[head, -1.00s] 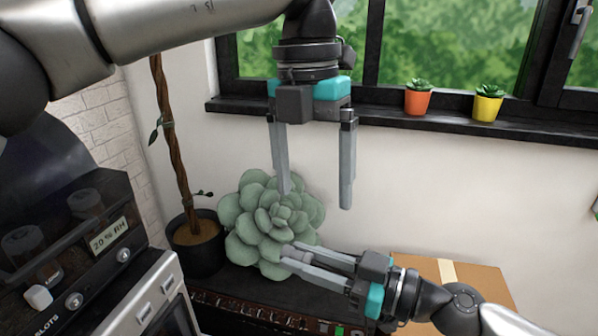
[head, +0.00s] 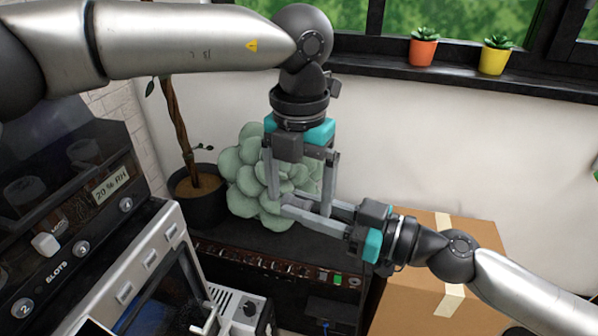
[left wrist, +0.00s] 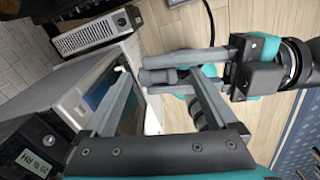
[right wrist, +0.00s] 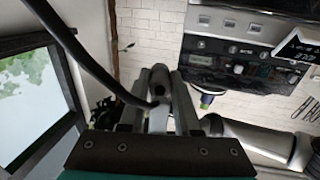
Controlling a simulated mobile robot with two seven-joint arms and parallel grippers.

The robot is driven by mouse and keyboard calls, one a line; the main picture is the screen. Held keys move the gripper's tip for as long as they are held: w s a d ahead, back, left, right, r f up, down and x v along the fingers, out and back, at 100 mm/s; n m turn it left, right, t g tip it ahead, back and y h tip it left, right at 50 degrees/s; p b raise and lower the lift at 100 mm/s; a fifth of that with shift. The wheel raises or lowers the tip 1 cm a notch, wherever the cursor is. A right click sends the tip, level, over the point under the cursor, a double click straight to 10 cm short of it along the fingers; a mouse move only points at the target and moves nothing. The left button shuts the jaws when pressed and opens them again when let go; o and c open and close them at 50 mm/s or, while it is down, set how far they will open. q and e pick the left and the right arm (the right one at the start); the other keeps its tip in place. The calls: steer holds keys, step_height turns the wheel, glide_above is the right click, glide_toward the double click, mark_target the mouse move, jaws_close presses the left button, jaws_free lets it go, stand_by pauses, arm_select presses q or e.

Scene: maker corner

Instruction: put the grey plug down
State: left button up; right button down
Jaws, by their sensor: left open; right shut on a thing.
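The grey plug (head: 298,201) is a short dark grey cylinder held between the finger ends of my right gripper (head: 300,208). It shows in the left wrist view (left wrist: 158,76) and the right wrist view (right wrist: 157,88). My right gripper is shut on it, with the arm reaching in from the right. My left gripper (head: 299,203) hangs from above, open, its fingers pointing down on either side of the plug end in the head view. Whether the left fingers touch the plug cannot be told.
A dark shelf (head: 222,238) lies below, with a pale green succulent (head: 246,180) and a potted trunk (head: 198,206) behind the grippers. A cardboard box (head: 420,300) stands right. A machine with a slots panel (head: 75,255) fills the left. A dark cable (right wrist: 80,55) crosses the right wrist view.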

arm_select(q)
steer(key=shift+f, duration=0.15)
steer(key=shift+c, duration=0.2)
steer(key=shift+d, duration=0.1)
steer(key=c, duration=1.4)
arm_select(e)
steer(key=c, duration=0.5)
jaws_free()
steer(key=shift+c, duration=0.2)
